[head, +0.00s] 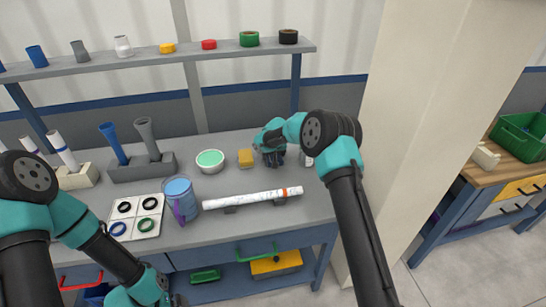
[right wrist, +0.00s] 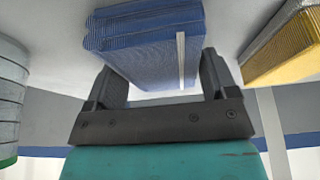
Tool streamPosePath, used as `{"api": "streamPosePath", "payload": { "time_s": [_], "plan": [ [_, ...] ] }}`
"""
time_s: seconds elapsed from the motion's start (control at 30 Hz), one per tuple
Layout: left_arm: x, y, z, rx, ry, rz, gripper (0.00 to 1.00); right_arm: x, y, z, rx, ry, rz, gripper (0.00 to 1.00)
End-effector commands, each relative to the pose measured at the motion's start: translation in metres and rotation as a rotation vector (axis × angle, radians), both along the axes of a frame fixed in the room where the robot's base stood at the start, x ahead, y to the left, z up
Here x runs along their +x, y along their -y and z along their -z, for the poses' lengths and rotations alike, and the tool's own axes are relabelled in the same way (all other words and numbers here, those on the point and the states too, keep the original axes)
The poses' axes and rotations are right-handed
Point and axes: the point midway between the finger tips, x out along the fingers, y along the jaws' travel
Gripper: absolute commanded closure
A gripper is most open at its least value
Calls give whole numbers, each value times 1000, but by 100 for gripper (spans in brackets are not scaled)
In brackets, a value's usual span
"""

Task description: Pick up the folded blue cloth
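The folded blue cloth (right wrist: 145,45) shows in the right wrist view as a ribbed, layered stack with a pale strip on its side. My right gripper (right wrist: 160,85) has its fingers spread wide at the cloth. The cloth overlaps the left fingertip in that picture, and I cannot tell whether the fingers touch it. In the head view my right gripper (head: 272,158) points down at the back right of the bench, and I cannot make out the cloth there. My left arm reaches down at the bottom left, and its gripper (head: 178,300) is barely visible at the edge.
A yellow sponge (head: 245,158) sits left of my right gripper, beside a green-topped white bowl (head: 210,160). A white pipe (head: 252,198) lies on supports in front. A blue mug (head: 178,197) and a ring tray (head: 136,218) stand further left. A pale pillar (head: 410,120) rises at right.

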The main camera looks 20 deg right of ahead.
Motion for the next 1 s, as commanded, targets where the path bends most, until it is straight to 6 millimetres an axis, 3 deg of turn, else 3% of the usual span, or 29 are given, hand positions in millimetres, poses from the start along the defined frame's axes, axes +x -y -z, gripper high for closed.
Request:
{"api": "streamPosePath", "payload": {
  "time_s": [0.3,0.6,0.77,1.0],
  "plan": [
    [0,0,0,0,0,0,1,0,0,0,0,0,0,50],
    [0,0,0,0,0,0,1,0,0,-4,0,1,1,50],
    [0,0,0,0,0,0,1,1,0,-21,0,3,0,50],
    [0,0,0,0,0,0,1,1,0,-65,-1,4,1,50]
  ]
}}
